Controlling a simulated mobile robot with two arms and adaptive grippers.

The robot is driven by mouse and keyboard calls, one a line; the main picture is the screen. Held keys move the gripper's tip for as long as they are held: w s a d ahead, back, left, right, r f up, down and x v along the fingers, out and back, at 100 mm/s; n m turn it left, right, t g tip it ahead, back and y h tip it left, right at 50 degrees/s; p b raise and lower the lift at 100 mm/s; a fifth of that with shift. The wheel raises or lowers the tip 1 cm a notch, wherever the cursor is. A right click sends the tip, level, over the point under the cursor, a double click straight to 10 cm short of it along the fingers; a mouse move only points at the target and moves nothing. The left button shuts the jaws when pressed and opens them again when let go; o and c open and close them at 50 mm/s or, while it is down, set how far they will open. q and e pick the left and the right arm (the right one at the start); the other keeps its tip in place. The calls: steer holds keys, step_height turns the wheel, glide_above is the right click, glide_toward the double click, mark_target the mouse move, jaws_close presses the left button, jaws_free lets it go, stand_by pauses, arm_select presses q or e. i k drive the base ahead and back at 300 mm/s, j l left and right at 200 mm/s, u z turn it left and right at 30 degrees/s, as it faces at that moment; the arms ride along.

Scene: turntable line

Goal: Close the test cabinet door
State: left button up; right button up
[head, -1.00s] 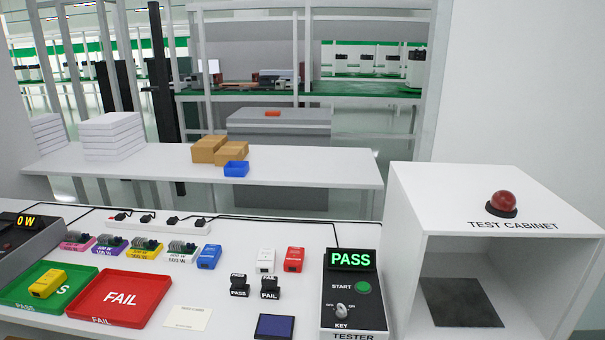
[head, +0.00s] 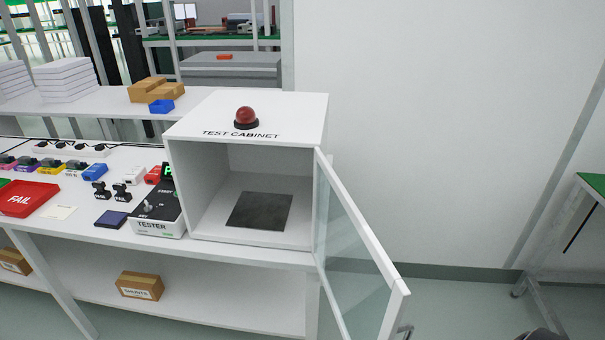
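The white test cabinet (head: 280,110) stands at the right end of the workbench, a red dome lamp (head: 246,117) on top. Its front is open and shows a dark square mat (head: 260,211) on the floor inside, with nothing on it. The cabinet door (head: 394,274), a glass pane in a white frame, hangs from the right side of the opening and stands wide open toward me. Its metal handle (head: 404,331) shows at the bottom edge, partly cut off. Neither gripper's fingers show.
The tester (head: 156,222) stands directly left of the cabinet. The red FAIL tray (head: 25,198) is farther left. A cardboard box (head: 140,286) sits on the shelf below. The floor (head: 450,305) right of the door looks clear. A dark rounded piece cuts into the bottom right edge.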

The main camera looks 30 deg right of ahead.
mark_target(400, 296)
steer(key=l+u, duration=0.1)
steer(key=l, duration=0.75)
steer(key=k+l, duration=0.1)
steer(key=l, duration=0.8)
steer(key=i+u, duration=0.05)
